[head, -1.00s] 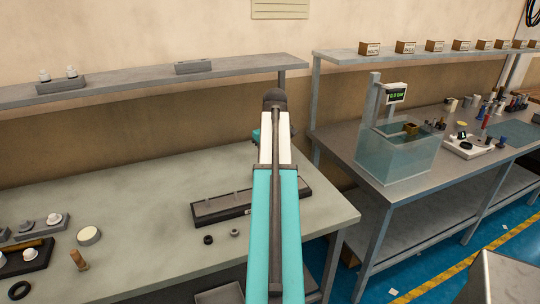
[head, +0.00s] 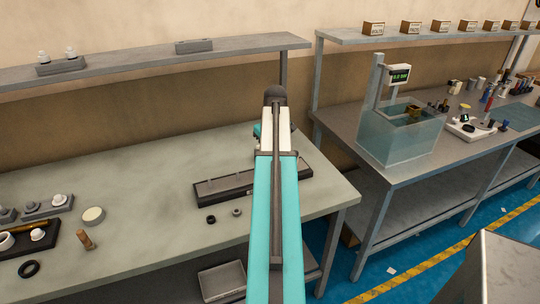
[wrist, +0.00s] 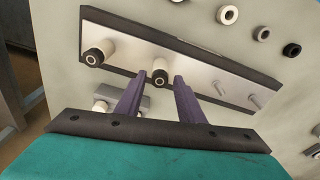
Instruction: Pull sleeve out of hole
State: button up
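In the wrist view, a long pale plate in a dark frame (wrist: 120,22) carries two light sleeves with dark ends and two bare thin pegs. One sleeve (wrist: 96,53) is near the plate's left end. The other sleeve (wrist: 160,74) is near the middle, seen between and beyond my fingertips. My gripper (wrist: 158,82) has two purple-grey fingers standing apart, with nothing clearly held. I cannot tell whether they touch the sleeve. In the head view the dark board (head: 290,190) is partly hidden behind my arm, and my fingers are hidden.
A grey tray (head: 222,280) is below the bench edge. Several fittings and a wooden peg (head: 86,240) are at the left. A water tank (head: 402,140) stands on the right bench.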

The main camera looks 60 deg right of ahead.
grip_shut()
jog(key=c, duration=0.6)
grip_release()
grip_shut()
jog(key=shift+r+p, duration=2.2)
jog(key=shift+r, duration=0.7)
